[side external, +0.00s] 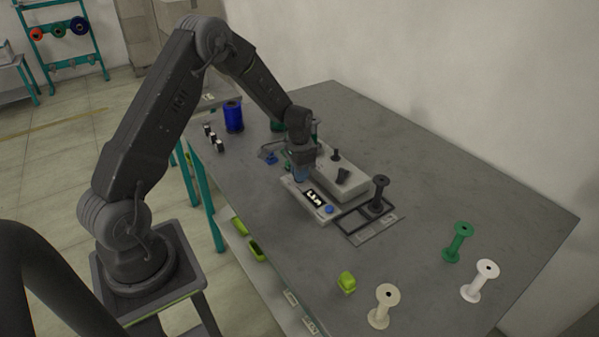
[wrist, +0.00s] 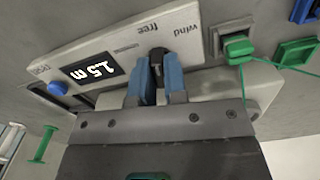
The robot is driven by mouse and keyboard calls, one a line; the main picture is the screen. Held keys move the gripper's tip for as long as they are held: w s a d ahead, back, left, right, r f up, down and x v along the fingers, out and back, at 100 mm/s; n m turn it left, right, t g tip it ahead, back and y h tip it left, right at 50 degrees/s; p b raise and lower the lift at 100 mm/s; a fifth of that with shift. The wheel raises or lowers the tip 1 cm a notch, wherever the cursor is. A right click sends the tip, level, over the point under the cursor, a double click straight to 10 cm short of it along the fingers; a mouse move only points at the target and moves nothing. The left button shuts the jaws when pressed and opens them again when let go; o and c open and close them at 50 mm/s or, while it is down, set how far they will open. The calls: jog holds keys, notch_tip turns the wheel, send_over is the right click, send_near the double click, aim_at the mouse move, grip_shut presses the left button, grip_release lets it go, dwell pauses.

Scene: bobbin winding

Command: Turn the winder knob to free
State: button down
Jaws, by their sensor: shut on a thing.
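The winder (side external: 345,179) is a pale grey box with a light panel (side external: 297,192) on the near side. In the wrist view the panel (wrist: 112,47) carries the words "free" and "wind", a display (wrist: 92,69) reading 1.5 m and a blue button (wrist: 57,88). The black winder knob (wrist: 157,58) stands on the panel below these words. My gripper (wrist: 160,74) has its two blue fingers shut on the knob, one on each side. In the side view my gripper (side external: 301,174) hides the knob. Which word the knob points at is not clear.
A black bobbin (side external: 379,194) stands by the winder's right end. Green (side external: 458,242), white (side external: 480,281) and cream (side external: 383,306) bobbins stand at the right, near a lime block (side external: 347,282). A green thread runs from a green holder (wrist: 238,47). A blue spool (side external: 233,117) stands at the left.

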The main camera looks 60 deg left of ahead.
jog(key=shift+n, duration=0.7)
jog(key=c, duration=1.2)
grip_release()
jog(key=shift+o, duration=0.2)
notch_tip(320, 180, up, 14)
